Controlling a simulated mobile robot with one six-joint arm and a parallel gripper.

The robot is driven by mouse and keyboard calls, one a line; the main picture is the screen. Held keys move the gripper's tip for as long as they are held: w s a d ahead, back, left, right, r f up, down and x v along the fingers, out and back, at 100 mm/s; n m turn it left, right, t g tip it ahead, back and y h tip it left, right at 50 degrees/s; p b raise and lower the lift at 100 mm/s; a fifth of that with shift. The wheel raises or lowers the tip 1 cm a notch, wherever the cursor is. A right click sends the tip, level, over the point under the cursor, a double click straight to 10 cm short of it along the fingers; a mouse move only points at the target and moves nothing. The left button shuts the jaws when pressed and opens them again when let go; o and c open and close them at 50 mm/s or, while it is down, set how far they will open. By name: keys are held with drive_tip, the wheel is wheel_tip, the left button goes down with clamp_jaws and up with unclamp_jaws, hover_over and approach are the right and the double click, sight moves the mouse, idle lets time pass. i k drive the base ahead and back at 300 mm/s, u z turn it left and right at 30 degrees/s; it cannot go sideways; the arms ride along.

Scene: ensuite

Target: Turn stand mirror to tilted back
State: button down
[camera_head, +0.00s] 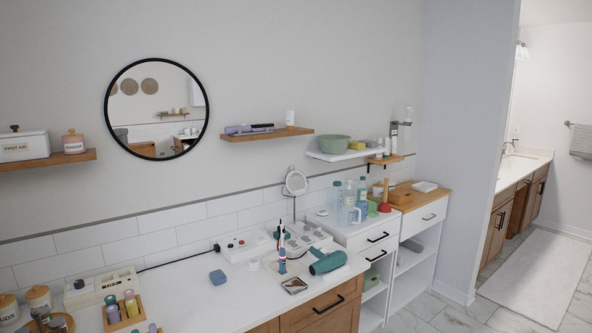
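The stand mirror (295,183) is a small round mirror on a thin stem. It rises at the back of the white counter (185,296), close to the tiled wall and behind the white switch box (302,236). Its face looks roughly toward the camera; its exact tilt is too small to tell. The foot of its stem is hidden among the things on the counter. My gripper is not in view.
A wooden shelf (267,134) hangs above. The counter's front middle is mostly clear.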

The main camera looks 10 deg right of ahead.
sight(295, 183)
drive_tip(key=k, duration=1.35)
drive_tip(key=z, duration=0.7)
drive_tip(key=i, duration=1.45)
drive_tip(key=u, duration=0.35)
drive_tip(key=i, duration=0.6)
drive_tip(key=u, duration=0.45)
